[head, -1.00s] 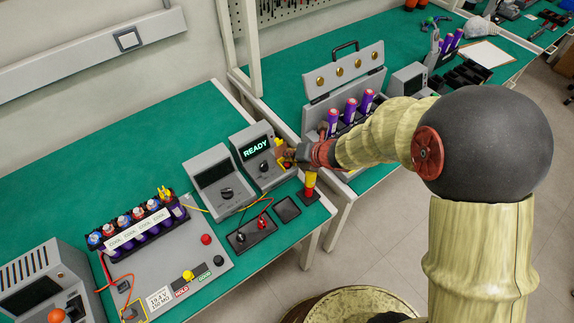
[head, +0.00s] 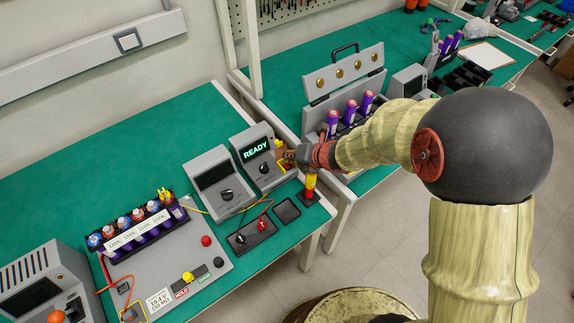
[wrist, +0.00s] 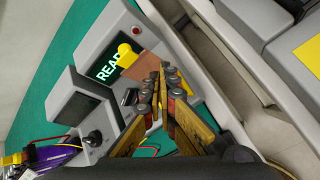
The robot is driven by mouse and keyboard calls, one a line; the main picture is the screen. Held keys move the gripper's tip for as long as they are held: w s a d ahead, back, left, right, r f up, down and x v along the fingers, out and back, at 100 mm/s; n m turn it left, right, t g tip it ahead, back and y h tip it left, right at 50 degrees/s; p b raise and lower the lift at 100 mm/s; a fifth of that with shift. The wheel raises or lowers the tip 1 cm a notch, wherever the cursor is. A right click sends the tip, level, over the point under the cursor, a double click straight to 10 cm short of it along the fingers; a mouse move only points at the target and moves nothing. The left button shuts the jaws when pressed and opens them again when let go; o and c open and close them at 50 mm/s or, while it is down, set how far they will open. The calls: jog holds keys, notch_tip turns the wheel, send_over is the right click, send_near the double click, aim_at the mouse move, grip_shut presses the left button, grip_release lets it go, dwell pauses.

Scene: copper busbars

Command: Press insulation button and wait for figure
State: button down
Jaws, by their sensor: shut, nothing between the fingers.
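The insulation tester (head: 257,153) is a grey box whose screen reads READY in green; the screen also shows in the wrist view (wrist: 108,68). A yellow piece (head: 279,143) sits at the right of its front and appears in the wrist view (wrist: 126,56) just past my fingertips. I cannot tell whether it is the button. My gripper (head: 286,158) is shut and empty, close in front of the tester; its brass-coloured fingers show in the wrist view (wrist: 161,72). I cannot tell whether the tips touch the tester. Part of the tester's front is hidden behind my gripper.
A second grey meter (head: 216,182) with a dark screen stands to the left. A yellow and red post (head: 310,186) stands just below my gripper. A grey board (head: 200,262) with purple cells is at the left. An open case (head: 345,75) is on the table behind.

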aim_at(290, 168)
jog(key=shift+f+b, duration=0.45)
jog(key=shift+s+d+f+b, duration=0.1)
jog(key=shift+s+f+b, duration=0.2)
jog(key=shift+f, duration=0.25)
jog(key=shift+s+d+f+b, duration=0.1)
jog(key=shift+s+f+b, duration=0.1)
jog(key=shift+f+b, duration=0.25)
dwell(0.9)
jog(key=shift+r, duration=0.1)
jog(key=shift+s+r+p, duration=0.15)
jog(key=shift+r+p, duration=0.1)
jog(key=shift+p, duration=0.1)
jog(key=shift+a+r, duration=0.1)
jog(key=shift+r+p, duration=0.25)
jog(key=shift+p, duration=0.05)
jog(key=r+p, duration=0.2)
jog(key=r, duration=0.1)
jog(key=r+p, duration=0.2)
jog(key=shift+w+r, duration=0.1)
jog(key=shift+w, duration=0.25)
